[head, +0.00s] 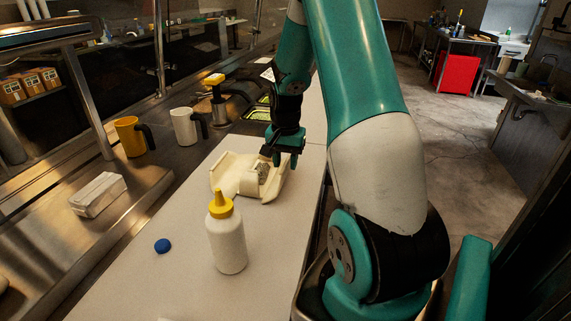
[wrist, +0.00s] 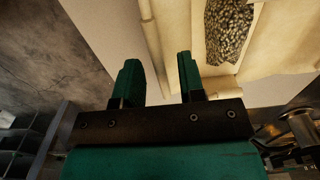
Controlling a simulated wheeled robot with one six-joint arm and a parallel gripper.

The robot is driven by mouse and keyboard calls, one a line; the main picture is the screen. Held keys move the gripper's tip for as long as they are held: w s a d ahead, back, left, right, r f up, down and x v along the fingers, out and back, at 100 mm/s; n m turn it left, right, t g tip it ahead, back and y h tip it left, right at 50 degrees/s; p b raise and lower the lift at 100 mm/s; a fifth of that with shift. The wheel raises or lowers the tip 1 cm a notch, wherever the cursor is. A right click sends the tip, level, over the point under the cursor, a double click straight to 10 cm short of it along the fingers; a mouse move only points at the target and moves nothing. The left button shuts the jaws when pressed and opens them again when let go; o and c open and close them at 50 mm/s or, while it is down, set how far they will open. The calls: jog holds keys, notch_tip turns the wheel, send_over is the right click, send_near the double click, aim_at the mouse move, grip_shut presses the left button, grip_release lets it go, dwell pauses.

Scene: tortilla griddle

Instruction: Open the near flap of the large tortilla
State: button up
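The large tortilla (head: 228,182) is pale cream and lies on the white counter in the head view, with raised flaps around a grey speckled filling (head: 263,171). The wrist view shows the tortilla (wrist: 178,28) at upper right, with the filling (wrist: 228,30) in its middle. My gripper (head: 283,160) is at the tortilla's far right part in the head view. In the wrist view my gripper (wrist: 158,64) is open, its two green fingers apart. A thin upright tortilla edge lines up with the gap between them; whether it is inside the gap I cannot tell.
A white bottle (head: 227,243) with a yellow cap stands in front of the tortilla. A blue cap (head: 162,246) lies at left. A yellow mug (head: 129,137), a white mug (head: 185,127) and a white box (head: 98,195) stand on the left ledge.

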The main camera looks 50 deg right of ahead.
aim_at(286, 183)
jog(key=shift+f, duration=0.8)
grip_shut()
jog(key=shift+s+d+f+t+y+b, duration=0.15)
jog(key=shift+s+f+t+y+b, duration=0.25)
jog(key=shift+t+b, duration=0.4)
jog(key=shift+s+d+f+t+y+b, duration=0.2)
jog(key=shift+s+f+t+b, duration=0.2)
jog(key=shift+t+b, duration=0.35)
jog(key=shift+s+f+t+y+b, duration=0.15)
jog(key=shift+f+t+y+b, duration=0.25)
jog(key=shift+t, duration=0.3)
jog(key=shift+s+f+t+y+b, duration=0.1)
jog(key=shift+f+t+y+b, duration=0.1)
jog(key=shift+t+b, duration=0.35)
